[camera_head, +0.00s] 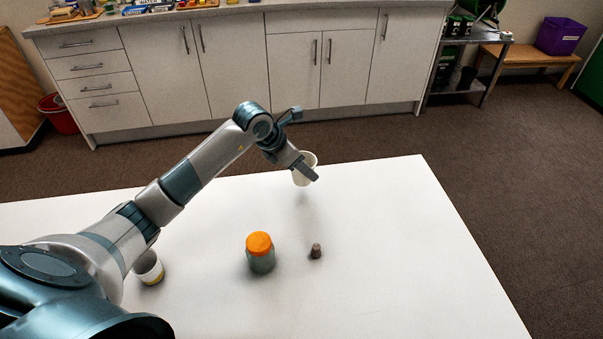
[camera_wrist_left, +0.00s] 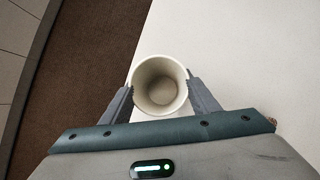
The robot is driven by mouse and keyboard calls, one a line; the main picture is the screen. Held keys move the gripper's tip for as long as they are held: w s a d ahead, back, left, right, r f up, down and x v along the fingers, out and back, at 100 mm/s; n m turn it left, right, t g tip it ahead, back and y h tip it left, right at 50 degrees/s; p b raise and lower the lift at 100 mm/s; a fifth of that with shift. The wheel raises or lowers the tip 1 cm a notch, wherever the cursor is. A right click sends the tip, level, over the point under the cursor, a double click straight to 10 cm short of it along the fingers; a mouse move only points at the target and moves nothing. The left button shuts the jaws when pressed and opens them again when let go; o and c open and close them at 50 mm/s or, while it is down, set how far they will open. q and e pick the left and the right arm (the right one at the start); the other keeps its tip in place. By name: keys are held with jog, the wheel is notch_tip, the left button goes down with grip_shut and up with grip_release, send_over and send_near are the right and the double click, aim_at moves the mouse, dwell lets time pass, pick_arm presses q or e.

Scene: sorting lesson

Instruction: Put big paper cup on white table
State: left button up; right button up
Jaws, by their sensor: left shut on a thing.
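The big paper cup (camera_head: 300,178) is white and round, held by my left gripper (camera_head: 306,170) near the far edge of the white table (camera_head: 400,240). In the left wrist view the cup (camera_wrist_left: 160,98) sits between the two fingers of my left gripper (camera_wrist_left: 160,95), its open mouth facing the camera. The cup looks upright. A faint shadow lies on the table in front of it; I cannot tell whether its base touches the table. My right gripper is not in view.
A jar with an orange lid (camera_head: 260,254), a small brown stopper-like item (camera_head: 316,251) and a white and yellow container (camera_head: 149,268) stand on the table. The right part of the table is clear. White cabinets (camera_head: 240,70) stand beyond a strip of brown floor.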

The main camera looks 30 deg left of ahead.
aim_at(301, 176)
pick_arm(q)
jog(key=shift+a+f, duration=0.15)
jog(key=shift+f, duration=0.05)
jog(key=shift+f, duration=0.3)
notch_tip(301, 176, down, 2)
jog(key=shift+p, duration=0.45)
jog(key=shift+f, duration=0.6)
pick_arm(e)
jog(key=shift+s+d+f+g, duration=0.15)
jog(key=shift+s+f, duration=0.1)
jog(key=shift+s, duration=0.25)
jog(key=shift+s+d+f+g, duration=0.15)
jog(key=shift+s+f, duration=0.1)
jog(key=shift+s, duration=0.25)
pick_arm(q)
jog(key=o, duration=1)
jog(key=shift+f, duration=0.1)
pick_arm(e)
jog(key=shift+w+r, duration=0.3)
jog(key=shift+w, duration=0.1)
